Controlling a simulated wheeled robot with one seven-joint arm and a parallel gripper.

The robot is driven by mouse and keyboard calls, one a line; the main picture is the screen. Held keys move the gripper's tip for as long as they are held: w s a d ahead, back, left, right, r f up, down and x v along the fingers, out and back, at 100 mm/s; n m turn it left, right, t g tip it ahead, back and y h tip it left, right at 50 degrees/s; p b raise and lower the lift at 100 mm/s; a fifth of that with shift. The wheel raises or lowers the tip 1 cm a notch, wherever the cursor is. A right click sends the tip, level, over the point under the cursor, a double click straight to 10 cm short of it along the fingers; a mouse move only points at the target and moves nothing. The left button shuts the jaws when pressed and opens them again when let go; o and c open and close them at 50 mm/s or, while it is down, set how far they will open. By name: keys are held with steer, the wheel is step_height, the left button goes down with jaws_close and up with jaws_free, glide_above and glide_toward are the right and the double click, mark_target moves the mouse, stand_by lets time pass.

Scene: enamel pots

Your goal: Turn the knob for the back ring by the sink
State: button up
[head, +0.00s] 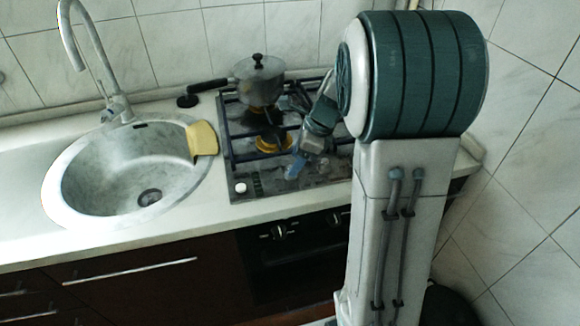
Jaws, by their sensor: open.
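The cooktop (228,165) is set in the counter to the right of the sink. A white knob (240,188) stands at its front left corner. Darker shapes along the front strip to its right are too small to tell as knobs. A grey pot (259,82) with a lid and a dark handle stands over the back ring on the sink side, hiding that ring. My gripper (293,168) has blue fingertips and is open above the cooktop's front part, right of the white knob and apart from it. It hides part of the front strip.
The round sink (85,205) with a tall tap (118,105) is on the left. A yellow sponge or cloth (202,138) lies at its right rim. A burner with a yellow ring (270,143) shows in front of the pot. A dark oven (290,260) is below, and a tiled wall (530,170) closes the right.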

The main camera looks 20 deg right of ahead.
steer(key=shift+x, duration=1.4)
